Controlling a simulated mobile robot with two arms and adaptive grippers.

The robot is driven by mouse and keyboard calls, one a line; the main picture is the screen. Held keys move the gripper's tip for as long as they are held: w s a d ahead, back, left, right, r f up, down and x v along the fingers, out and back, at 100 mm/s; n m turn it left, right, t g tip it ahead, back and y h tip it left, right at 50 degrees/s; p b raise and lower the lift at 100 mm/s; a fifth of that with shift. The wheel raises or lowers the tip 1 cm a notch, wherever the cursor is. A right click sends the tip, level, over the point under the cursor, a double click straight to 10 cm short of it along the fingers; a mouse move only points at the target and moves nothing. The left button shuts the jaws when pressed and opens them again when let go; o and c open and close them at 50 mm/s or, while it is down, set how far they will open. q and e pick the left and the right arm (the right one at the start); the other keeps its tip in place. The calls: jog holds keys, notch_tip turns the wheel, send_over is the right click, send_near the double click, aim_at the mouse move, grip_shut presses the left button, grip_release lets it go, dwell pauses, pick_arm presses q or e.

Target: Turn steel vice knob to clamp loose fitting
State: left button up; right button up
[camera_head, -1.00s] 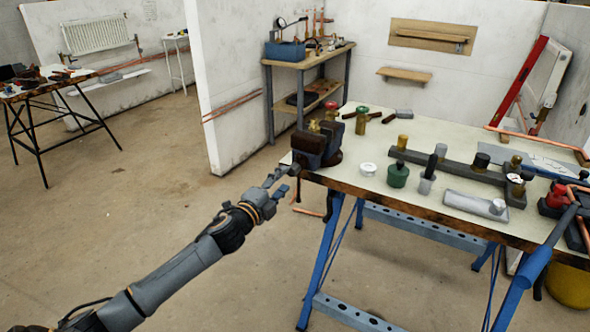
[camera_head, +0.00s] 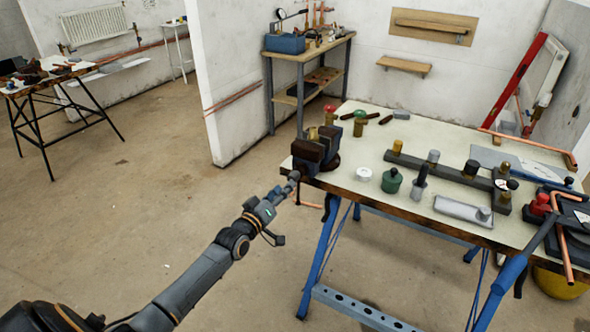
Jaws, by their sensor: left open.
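The dark steel vice (camera_head: 309,152) is mounted at the near left corner of the workbench (camera_head: 350,187). A brass-coloured fitting (camera_head: 313,134) shows at the top of the vice jaws; I cannot tell how firmly it sits. My left gripper (camera_head: 292,180) is open, just below and left of the vice, with its fingers pointing at the vice's near side. The fingertips are at or very close to the vice's front end; contact is unclear. The vice knob is hidden or too small to make out there. My right gripper is not in view.
A white disc (camera_head: 364,174), a green pot (camera_head: 391,181) and a long dark bar fixture (camera_head: 440,169) stand on the bench to the right. Copper pipes (camera_head: 560,240) and a blue-handled tool (camera_head: 511,270) crowd the right edge. The floor left of the bench is clear.

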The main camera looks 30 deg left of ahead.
aim_at(297, 174)
pick_arm(q)
jog(key=n, duration=0.3)
jog(key=shift+n, duration=0.4)
jog(key=w+b, duration=0.3)
jog(key=w, duration=0.2)
